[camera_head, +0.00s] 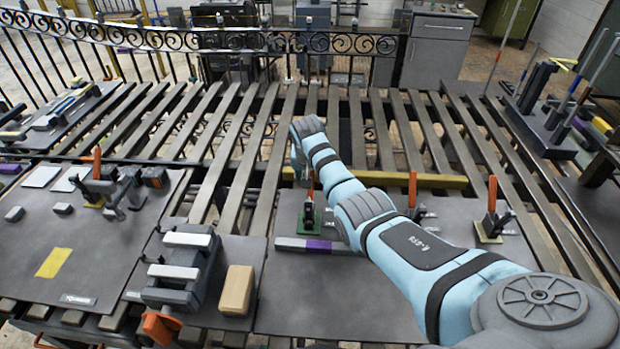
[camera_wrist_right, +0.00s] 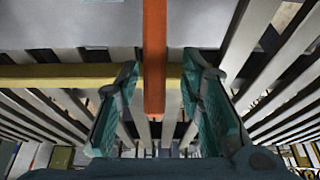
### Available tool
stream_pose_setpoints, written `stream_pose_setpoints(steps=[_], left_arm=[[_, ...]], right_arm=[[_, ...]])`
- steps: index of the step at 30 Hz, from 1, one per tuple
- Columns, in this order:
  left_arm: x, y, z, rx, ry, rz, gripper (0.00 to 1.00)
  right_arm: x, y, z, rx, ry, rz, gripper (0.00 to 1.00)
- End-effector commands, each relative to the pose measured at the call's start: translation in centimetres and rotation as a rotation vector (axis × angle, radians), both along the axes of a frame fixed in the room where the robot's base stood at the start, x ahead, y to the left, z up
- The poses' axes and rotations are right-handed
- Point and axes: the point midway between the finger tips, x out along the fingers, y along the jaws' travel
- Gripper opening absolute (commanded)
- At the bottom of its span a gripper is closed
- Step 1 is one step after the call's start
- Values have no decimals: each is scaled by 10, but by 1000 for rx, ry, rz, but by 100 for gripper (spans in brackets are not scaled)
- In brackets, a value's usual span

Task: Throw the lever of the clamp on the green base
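The clamp on the green base (camera_head: 309,224) stands on the dark plate in the middle of the head view, left of my right arm. Its orange lever (camera_wrist_right: 154,62) shows large in the right wrist view. My right gripper (camera_wrist_right: 160,66) has its two teal fingers spread, one on each side of the lever, with a gap visible on both sides. In the head view my right arm reaches across from the lower right, and its gripper is mostly hidden near the clamp. My left gripper is not in view.
Two other clamps with orange levers stand to the right, one partly behind my arm (camera_head: 413,192) and one on a tan base (camera_head: 490,238). A purple and grey bar (camera_head: 318,246) lies in front of the green base. A yellow beam (camera_head: 420,180) runs behind. A vise (camera_head: 182,262) and wooden block (camera_head: 237,290) stand left.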

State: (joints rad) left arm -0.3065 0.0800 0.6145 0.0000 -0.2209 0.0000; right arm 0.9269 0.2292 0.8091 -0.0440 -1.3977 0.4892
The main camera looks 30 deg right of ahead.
Motion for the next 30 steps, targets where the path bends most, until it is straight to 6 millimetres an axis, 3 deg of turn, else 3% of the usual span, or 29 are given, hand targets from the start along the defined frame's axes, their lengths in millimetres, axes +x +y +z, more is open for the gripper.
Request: stream_pose_setpoints(steps=[3,6,13,30], left_arm=[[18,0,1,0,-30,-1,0],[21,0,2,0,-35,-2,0],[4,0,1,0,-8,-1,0],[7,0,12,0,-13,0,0]], right_arm=[[0,0,0,-1,1,0,35],[0,-1,0,-1,1,0,35],[0,-1,0,-1,2,-1,0],[-3,0,3,-20,-22,-1,0]])
